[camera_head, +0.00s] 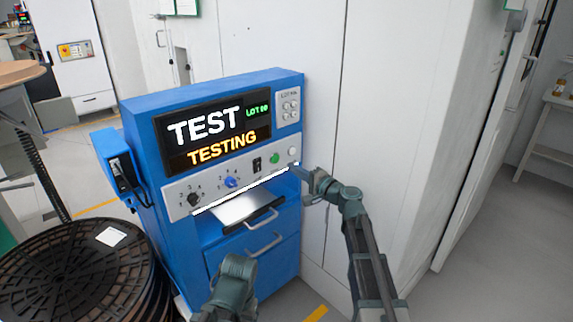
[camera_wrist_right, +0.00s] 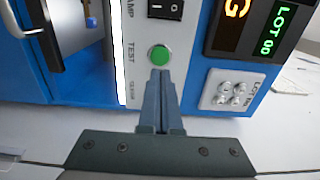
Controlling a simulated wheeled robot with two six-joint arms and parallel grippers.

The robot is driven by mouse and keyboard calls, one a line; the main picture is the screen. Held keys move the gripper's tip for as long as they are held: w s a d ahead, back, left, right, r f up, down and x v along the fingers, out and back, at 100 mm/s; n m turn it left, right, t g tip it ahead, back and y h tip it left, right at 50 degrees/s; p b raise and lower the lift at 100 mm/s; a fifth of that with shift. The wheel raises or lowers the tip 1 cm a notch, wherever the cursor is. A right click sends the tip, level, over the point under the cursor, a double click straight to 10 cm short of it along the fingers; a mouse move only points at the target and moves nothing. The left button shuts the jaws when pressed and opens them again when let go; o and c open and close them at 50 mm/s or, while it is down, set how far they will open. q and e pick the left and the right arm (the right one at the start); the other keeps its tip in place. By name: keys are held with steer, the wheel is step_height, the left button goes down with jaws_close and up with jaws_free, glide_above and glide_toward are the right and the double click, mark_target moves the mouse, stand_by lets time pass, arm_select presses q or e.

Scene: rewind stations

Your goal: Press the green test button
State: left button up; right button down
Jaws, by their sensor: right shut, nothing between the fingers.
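The green test button (camera_head: 274,158) is on the grey control strip of a blue test machine (camera_head: 285,90). It is round and also shows in the right wrist view (camera_wrist_right: 159,55), beside the word TEST. My right gripper (camera_head: 298,170) is at the right end of the strip. In the right wrist view its shut, empty fingers (camera_wrist_right: 160,74) point at the panel, with the tips just below the green button in the picture. I cannot tell whether they touch the panel. Part of my left arm shows at the bottom of the head view; its fingers cannot be made out.
The display (camera_head: 212,132) reads TEST, TESTING and LOT 00. A white button (camera_head: 293,152), a black rocker switch (camera_head: 257,164), a blue knob (camera_head: 231,182) and a black knob (camera_head: 194,199) share the strip. Black reels (camera_head: 75,265) stand at the left. A white wall is right of the machine.

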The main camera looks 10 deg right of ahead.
steer(key=v, duration=0.7)
steer(key=shift+a, duration=0.1)
stand_by(0.4)
steer(key=s+a+f+n+g+h, duration=0.1)
steer(key=s+a+f+n+g, duration=0.85)
steer(key=s+a+f, duration=0.6)
steer(key=s+d+f+n+g+h, duration=0.1)
steer(key=s+f+n+g+h, duration=0.2)
steer(key=s+h, duration=0.35)
steer(key=s+d+f+n+g+h, duration=0.2)
steer(key=s+f+g+h, duration=0.1)
steer(key=s, duration=0.7)
step_height(320, 180, up, 26)
steer(key=h+p, duration=0.1)
steer(key=p, duration=2.5)
steer(key=shift+d, duration=0.35)
